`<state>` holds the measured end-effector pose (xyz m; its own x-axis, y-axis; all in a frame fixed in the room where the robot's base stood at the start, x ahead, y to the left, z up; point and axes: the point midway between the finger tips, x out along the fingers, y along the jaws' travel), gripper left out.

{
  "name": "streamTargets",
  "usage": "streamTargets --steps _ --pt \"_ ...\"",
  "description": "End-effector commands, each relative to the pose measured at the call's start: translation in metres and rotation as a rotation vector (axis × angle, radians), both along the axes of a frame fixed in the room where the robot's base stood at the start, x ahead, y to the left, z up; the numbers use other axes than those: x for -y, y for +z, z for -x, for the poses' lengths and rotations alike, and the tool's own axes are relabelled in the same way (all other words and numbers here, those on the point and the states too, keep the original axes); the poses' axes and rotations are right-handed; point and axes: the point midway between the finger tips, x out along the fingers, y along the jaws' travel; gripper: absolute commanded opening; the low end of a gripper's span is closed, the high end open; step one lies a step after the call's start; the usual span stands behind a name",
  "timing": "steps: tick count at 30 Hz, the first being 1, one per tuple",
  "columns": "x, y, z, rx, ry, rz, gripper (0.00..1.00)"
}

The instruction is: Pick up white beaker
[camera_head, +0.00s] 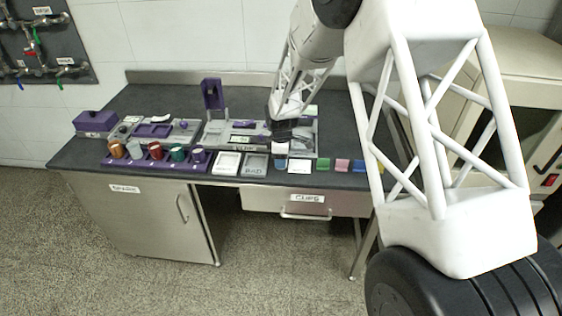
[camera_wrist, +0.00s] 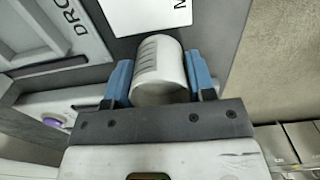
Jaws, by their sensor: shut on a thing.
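The white beaker (camera_wrist: 160,72) is in the wrist view, with dark graduation lines on its side. My gripper (camera_wrist: 160,82) has its two blue fingers pressed against the left and right sides of the beaker. The beaker appears tilted in that view, over the dark worktop near a white label. In the head view my gripper (camera_head: 281,149) is over the front middle of the bench, and the small white beaker is just visible under it. I cannot tell whether the beaker touches the worktop.
A purple rack (camera_head: 155,160) with several coloured cups stands left on the dark bench (camera_head: 130,100). Two trays (camera_head: 228,163) lie left of my gripper. Green and pink blocks (camera_head: 323,164) sit to the right. A purple and grey machine (camera_head: 213,95) stands behind.

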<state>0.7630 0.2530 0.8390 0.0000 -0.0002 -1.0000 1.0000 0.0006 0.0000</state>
Motion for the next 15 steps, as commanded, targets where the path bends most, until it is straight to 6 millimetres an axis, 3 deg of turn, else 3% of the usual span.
streamTargets --steps 8,15 --pt "0.0 0.003 0.0 0.001 0.0 0.0 0.26" --pt "0.0 0.021 0.0 0.002 0.0 -0.001 0.26"
